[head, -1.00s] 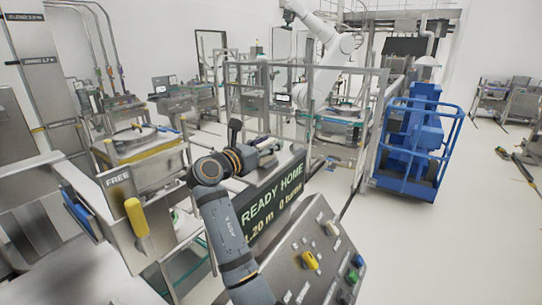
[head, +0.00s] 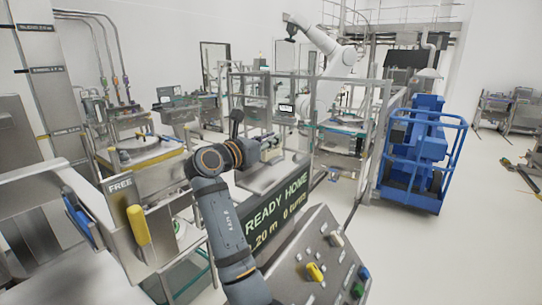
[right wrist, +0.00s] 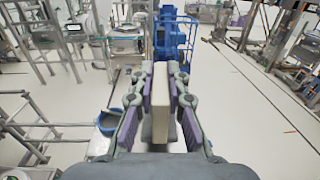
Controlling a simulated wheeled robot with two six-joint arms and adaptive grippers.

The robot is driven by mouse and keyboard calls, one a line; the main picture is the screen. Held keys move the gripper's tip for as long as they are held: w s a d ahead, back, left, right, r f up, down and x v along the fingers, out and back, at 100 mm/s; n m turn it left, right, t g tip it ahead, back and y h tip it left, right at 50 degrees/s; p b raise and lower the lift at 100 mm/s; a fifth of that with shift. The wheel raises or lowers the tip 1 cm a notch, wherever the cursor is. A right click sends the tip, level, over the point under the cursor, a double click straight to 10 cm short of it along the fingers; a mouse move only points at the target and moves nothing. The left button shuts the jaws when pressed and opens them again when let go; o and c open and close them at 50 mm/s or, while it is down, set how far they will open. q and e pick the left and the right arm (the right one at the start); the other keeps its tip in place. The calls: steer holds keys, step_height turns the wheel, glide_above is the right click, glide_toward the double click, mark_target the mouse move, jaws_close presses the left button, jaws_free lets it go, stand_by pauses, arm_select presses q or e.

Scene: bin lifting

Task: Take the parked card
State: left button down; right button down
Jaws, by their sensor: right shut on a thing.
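My right gripper (right wrist: 160,103) is shut on a pale, upright slab (right wrist: 161,110), which looks like the card seen edge on. Purple pads press it from both sides in the right wrist view. In the head view my right gripper (head: 270,142) reaches away from me, above the dark sign reading READY HOME (head: 277,204). My left gripper is not in view.
A holder marked FREE (head: 121,186) with a yellow handle (head: 138,225) stands at the left. A sloped button panel (head: 315,250) is at the lower right. A blue caged machine (head: 420,155) stands beyond; the floor to its right is open.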

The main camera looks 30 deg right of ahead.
step_height(320, 180, up, 24)
steer(key=b, duration=0.4)
steer(key=shift+r, duration=0.15)
